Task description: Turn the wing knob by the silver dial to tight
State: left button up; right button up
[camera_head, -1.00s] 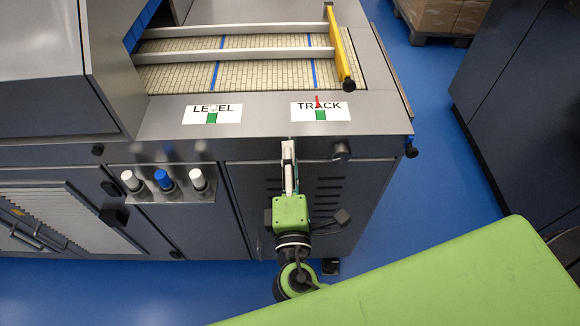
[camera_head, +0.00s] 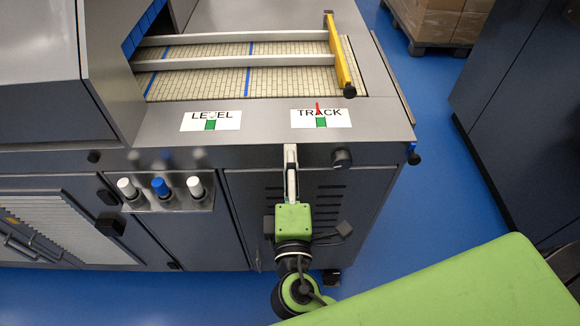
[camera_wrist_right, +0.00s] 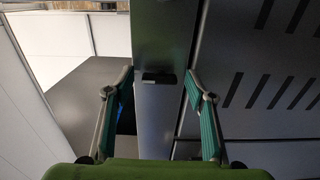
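My right gripper (camera_head: 290,147) is upright against the machine's front, just below its top edge. Its fingers show edge-on in the head view. In the right wrist view it is open (camera_wrist_right: 158,95), with a finger at each side. A small black bar (camera_wrist_right: 158,78) shows between the fingers on a grey panel strip; I cannot tell whether it is the wing knob. A dark grey round fitting (camera_head: 342,158) sits right of the gripper; I cannot tell whether it is the silver dial. My left gripper is not in view.
The LEVEL gauge (camera_head: 211,121) and TRACK gauge (camera_head: 321,118) lie on the top; TRACK's red needle is above its green mark. White, blue and white knobs (camera_head: 160,187) protrude at left. A black knob (camera_head: 414,158) is at the right corner. Blue floor (camera_head: 440,195) is open at right.

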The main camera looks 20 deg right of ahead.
jog(key=v, duration=1.2)
dwell(0.5)
